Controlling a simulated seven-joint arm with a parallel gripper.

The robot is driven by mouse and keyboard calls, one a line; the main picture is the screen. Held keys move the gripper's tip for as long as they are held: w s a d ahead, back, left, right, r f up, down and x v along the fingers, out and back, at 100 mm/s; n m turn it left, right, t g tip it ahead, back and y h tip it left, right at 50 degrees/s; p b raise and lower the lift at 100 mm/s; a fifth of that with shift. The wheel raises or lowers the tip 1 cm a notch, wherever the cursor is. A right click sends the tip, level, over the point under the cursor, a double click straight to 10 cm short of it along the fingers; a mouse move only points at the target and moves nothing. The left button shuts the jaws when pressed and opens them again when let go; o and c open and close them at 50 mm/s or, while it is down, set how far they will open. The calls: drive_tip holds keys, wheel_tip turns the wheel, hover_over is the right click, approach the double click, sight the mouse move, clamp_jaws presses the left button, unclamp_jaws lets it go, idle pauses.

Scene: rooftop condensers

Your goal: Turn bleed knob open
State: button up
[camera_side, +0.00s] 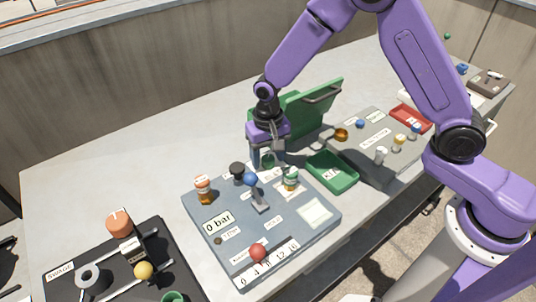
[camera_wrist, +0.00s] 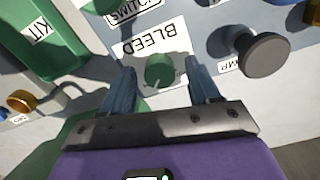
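The bleed knob (camera_wrist: 159,69) is a small green round knob beside a white label reading BLEED (camera_wrist: 150,40) in the wrist view. In the side view the green knob (camera_side: 268,160) shows at the back edge of the grey panel (camera_side: 215,213), partly hidden by my gripper. My gripper (camera_side: 267,157) points down over it. In the wrist view my gripper (camera_wrist: 162,76) is open, with one finger on each side of the knob and a clear gap to both. I cannot tell whether the fingertips are level with the knob.
A black knob (camera_wrist: 262,54) stands to the right of the bleed knob in the wrist view. A blue-topped lever (camera_side: 251,181), an orange-capped part (camera_side: 203,185) and a red knob (camera_side: 257,253) rise from the panel. A green kit box (camera_side: 333,172) with a raised lid (camera_side: 310,108) is close right.

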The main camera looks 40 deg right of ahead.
sight(268, 158)
wheel_tip(268, 158, up, 17)
drive_tip(key=shift+r, duration=0.2)
idle(0.5)
drive_tip(key=s+d+n, duration=0.4)
drive_tip(key=s+n, duration=0.1)
drive_tip(key=s, duration=0.4)
drive_tip(key=s+d+f+n, duration=0.1)
drive_tip(key=s+d+n, duration=0.4)
drive_tip(key=s, duration=0.5)
drive_tip(key=s+d+f+n, duration=0.1)
drive_tip(key=s+d+n, duration=0.4)
drive_tip(key=s, duration=0.4)
drive_tip(key=shift+s+f, duration=0.15)
drive_tip(key=shift+s, duration=0.1)
